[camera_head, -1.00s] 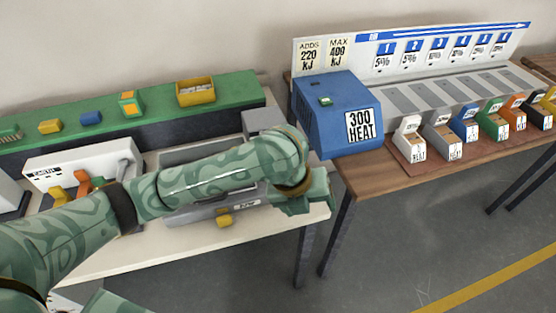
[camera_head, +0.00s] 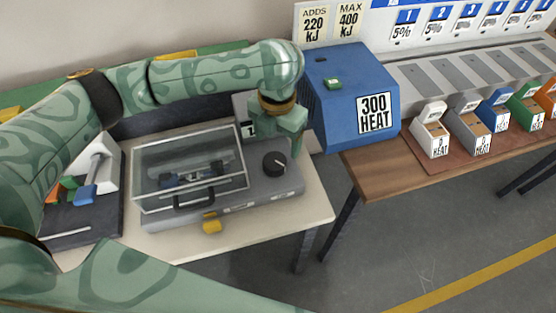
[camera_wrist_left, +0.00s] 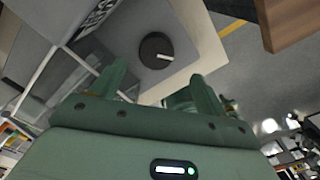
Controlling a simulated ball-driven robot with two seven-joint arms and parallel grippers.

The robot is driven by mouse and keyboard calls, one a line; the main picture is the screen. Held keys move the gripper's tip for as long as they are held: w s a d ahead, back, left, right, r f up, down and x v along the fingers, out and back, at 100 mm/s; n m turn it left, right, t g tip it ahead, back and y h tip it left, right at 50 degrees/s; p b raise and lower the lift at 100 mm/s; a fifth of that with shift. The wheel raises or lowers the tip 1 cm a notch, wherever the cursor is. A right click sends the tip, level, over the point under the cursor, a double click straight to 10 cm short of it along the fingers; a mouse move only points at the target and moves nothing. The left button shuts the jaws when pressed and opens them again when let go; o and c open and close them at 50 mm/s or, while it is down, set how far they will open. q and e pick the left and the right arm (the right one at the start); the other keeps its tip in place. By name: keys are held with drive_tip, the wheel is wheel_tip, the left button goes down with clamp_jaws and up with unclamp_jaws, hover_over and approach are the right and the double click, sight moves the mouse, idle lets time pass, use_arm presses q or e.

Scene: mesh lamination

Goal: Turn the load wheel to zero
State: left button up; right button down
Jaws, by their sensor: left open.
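The load wheel is a round black knob (camera_head: 274,163) with a white pointer mark. It sits on top of the grey machine (camera_head: 262,187), right of its clear-lidded case (camera_head: 188,170). In the left wrist view the knob (camera_wrist_left: 156,50) lies ahead, between and beyond the fingers, with its white mark pointing right. My left gripper (camera_head: 284,146) hangs just behind and above the knob in the head view. In the left wrist view its fingers (camera_wrist_left: 158,88) are apart with nothing between them, and they do not touch the knob. My right gripper is not in view.
A blue box (camera_head: 340,100) labelled 300 HEAT stands right of the machine on a wooden table (camera_head: 370,170). Several coloured bins (camera_head: 432,130) line that table. A yellow tab (camera_head: 211,222) projects from the machine's front. White table surface (camera_head: 312,205) is bare at the right.

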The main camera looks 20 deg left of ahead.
sight(275, 160)
use_arm(q)
drive_tip(key=f, duration=0.1)
drive_tip(key=f+b, duration=0.1)
drive_tip(key=f, duration=0.3)
drive_tip(key=shift+a+b, duration=0.3)
wheel_tip(275, 160, down, 2)
drive_tip(key=shift+s+f+b, duration=0.1)
drive_tip(key=shift+f+b, duration=0.15)
drive_tip(key=shift+b, duration=0.25)
drive_tip(key=shift+f, duration=0.45)
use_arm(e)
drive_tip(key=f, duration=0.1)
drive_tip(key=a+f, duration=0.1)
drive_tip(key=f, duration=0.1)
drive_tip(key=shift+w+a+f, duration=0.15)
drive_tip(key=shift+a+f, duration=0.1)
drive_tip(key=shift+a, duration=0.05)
use_arm(q)
drive_tip(key=c, duration=0.8)
drive_tip(key=shift+c, duration=0.9)
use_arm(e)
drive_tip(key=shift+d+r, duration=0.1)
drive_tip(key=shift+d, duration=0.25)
